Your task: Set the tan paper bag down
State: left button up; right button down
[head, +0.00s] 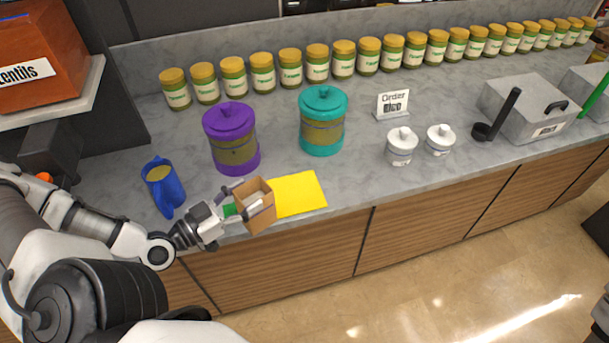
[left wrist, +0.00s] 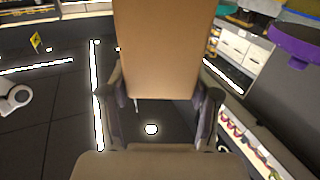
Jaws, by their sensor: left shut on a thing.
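The tan paper bag (head: 262,219) is upright and open at the top, at the counter's front edge. My left gripper (head: 240,204) is shut on it from the left. In the left wrist view the bag (left wrist: 165,45) fills the upper middle, between the two fingers of the gripper (left wrist: 161,105). A yellow square sheet (head: 302,193) lies flat on the counter just right of the bag. The bag overlaps its left edge in the picture; I cannot tell whether the bag touches the counter. My right gripper is not in view.
A purple canister (head: 231,140) and a teal canister (head: 323,122) stand behind the bag. A blue pitcher (head: 164,188) stands to the left. Two white jars (head: 401,147) stand further right. The grey counter (head: 355,185) right of the sheet is clear.

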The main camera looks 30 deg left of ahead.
pick_arm(q)
jog(key=shift+w+f+b, duration=0.2)
jog(key=shift+w+b, duration=0.3)
jog(key=shift+b, duration=0.25)
jog(key=w+f+b, duration=0.2)
jog(key=w+b, duration=0.4)
jog(key=w, duration=0.1)
jog(key=w+f+b, duration=0.2)
jog(key=w+b, duration=0.5)
jog(key=shift+w+d+f, duration=0.15)
jog(key=shift+d+f, duration=0.15)
jog(key=shift+f+b, duration=0.2)
jog(key=shift+b, duration=0.1)
jog(key=o, duration=1.1)
jog(key=shift+c, duration=0.2)
jog(key=shift+r, duration=0.15)
